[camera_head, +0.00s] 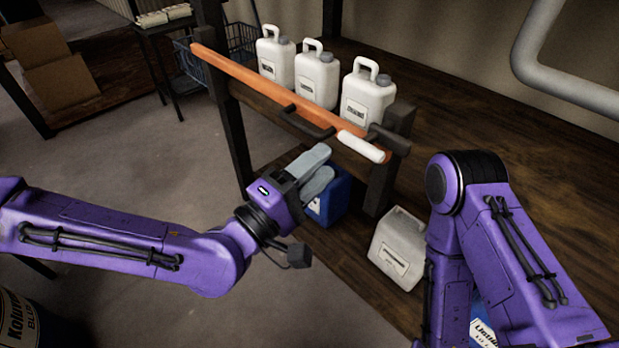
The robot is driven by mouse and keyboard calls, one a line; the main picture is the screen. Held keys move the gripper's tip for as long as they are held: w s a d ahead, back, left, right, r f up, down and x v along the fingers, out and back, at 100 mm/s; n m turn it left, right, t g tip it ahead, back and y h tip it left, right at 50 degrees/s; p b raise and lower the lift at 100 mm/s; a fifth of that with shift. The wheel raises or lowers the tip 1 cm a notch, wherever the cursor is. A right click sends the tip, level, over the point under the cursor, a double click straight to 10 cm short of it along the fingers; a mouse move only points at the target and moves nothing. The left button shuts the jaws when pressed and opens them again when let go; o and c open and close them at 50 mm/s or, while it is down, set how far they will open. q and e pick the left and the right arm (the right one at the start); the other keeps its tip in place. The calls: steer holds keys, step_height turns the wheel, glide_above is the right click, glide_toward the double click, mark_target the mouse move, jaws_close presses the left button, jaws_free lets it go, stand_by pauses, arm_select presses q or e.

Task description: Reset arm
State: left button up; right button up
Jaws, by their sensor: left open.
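My left arm comes in from the left, and its left gripper (326,163) is near the middle of the picture. Its two grey fingers are a little apart, with nothing seen between them. It is in front of the shelf, below the long orange bar (265,82) and over the blue jug (337,196), which it partly hides. Whether the fingers touch the jug cannot be told. My right arm is bent at the right, and its gripper is out of view.
A pale container (397,248) sits by my right arm. Boxes (50,65) are far left. The grey floor (150,160) is open.

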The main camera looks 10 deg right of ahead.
arm_select(q)
steer(key=v, duration=0.2)
steer(key=shift+s+a, duration=0.25)
steer(key=s+a+f+g+y, duration=0.1)
steer(key=a+f+y, duration=0.3)
steer(key=f, duration=0.6)
steer(key=s+a+f+n+g+y+p, duration=0.15)
steer(key=a+f+y, duration=0.3)
steer(key=f, duration=0.55)
steer(key=a+f+g+y, duration=0.1)
steer(key=a+f+y, duration=0.35)
steer(key=f, duration=0.45)
steer(key=s+a+f+m+g+y+p, duration=0.1)
steer(key=s+a+f+g+y, duration=0.1)
steer(key=s+a+f, duration=0.3)
steer(key=s+a+f+m+g+y, duration=0.1)
steer(key=s+a+f+g+y, duration=0.2)
steer(key=s+a+f, duration=0.3)
steer(key=s+a+y, duration=0.1)
steer(key=s+a, duration=0.4)
steer(key=a, duration=0.4)
steer(key=shift+a+g+p, duration=0.15)
steer(key=shift+g+p, duration=0.2)
